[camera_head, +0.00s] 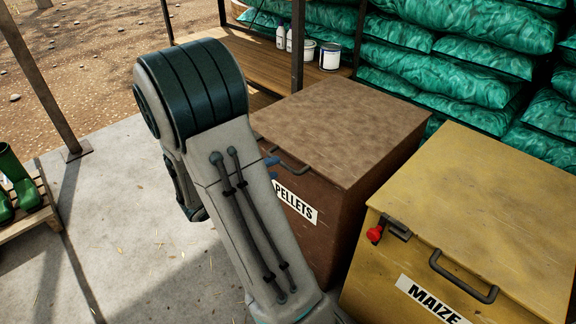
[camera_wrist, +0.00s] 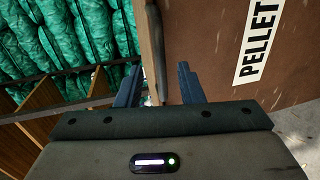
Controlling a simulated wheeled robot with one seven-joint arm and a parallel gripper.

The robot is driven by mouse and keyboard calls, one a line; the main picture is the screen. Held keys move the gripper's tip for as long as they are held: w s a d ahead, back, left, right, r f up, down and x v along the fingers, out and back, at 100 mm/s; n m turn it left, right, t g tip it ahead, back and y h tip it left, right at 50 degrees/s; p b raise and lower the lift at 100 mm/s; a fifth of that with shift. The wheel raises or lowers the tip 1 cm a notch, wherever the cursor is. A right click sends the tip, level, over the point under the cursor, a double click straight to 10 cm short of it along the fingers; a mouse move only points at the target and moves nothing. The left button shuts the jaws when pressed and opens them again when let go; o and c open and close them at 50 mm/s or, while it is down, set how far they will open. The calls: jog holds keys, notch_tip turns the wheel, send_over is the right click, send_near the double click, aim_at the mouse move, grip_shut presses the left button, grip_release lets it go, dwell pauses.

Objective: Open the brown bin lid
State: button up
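The brown bin (camera_head: 322,240), labelled PELLETS, stands in the middle of the head view, and its lid (camera_head: 345,120) lies shut. A dark bar handle (camera_head: 292,163) is at the lid's front edge. In the wrist view the handle (camera_wrist: 158,50) runs along the lid edge, beside the brown front (camera_wrist: 215,50). My gripper (camera_wrist: 160,84) is open, with one blue finger on each side of the handle's line; I cannot tell if they touch it. In the head view my arm hides most of the gripper, and only bits of blue finger show near the handle.
A yellow MAIZE bin (camera_head: 480,220) with a red-knobbed latch (camera_head: 375,234) stands close on the right. Stacked green sacks (camera_head: 450,75) and a wooden shelf (camera_head: 260,60) with pots are behind. Green boots (camera_head: 18,180) stand at far left. The concrete floor (camera_head: 130,240) on the left is clear.

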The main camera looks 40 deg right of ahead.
jog(key=b+x, duration=0.1)
jog(key=x, duration=0.5)
jog(key=shift+d+f, duration=0.1)
jog(key=shift+d, duration=0.25)
grip_shut()
